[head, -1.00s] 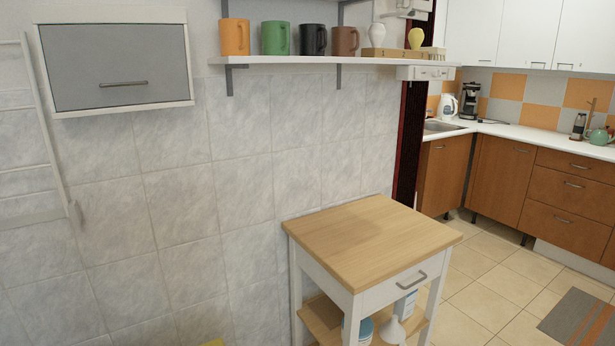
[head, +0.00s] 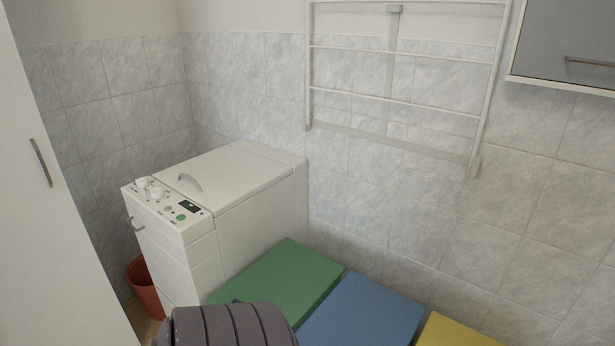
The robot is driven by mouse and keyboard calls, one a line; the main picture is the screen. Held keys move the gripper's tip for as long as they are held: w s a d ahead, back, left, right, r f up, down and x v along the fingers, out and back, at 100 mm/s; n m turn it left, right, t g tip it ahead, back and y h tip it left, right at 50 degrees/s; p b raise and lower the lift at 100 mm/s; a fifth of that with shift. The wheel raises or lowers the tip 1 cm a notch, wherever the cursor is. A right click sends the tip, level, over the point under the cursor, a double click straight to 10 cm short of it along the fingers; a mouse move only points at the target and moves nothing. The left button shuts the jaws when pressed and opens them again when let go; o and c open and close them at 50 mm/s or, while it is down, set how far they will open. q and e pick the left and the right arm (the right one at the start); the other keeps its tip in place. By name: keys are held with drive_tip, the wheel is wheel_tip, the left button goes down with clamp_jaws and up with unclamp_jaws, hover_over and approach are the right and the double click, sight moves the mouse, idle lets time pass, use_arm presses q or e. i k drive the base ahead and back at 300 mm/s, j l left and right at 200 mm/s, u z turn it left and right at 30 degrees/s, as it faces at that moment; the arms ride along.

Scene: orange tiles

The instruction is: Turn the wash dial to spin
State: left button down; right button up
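A white top-loading washing machine (head: 250,198) stands in the corner against the tiled wall in the head view. Its control panel (head: 170,216) is along the near top edge. Two white knobs sit at the panel's left end, and the wash dial (head: 156,192) appears to be one of them; the labels are too small to read. A small dark display (head: 188,206) and a green button (head: 181,218) are at the panel's right. The lid has a grey handle. Neither of my grippers is in view.
Green (head: 278,278), blue (head: 362,312) and yellow (head: 452,332) lids or boxes line the wall right of the washer. A red bin (head: 146,286) stands on the floor at its left. A white cabinet door (head: 55,200) fills the left edge. A drying rack (head: 395,92) hangs on the wall.

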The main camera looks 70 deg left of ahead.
sight(141, 183)
drive_tip(key=u, duration=2.75)
drive_tip(key=i+j, duration=0.15)
drive_tip(key=j, duration=0.25)
drive_tip(key=i+j, duration=0.1)
drive_tip(key=j, duration=0.25)
drive_tip(key=i+j, duration=0.15)
drive_tip(key=j, duration=0.25)
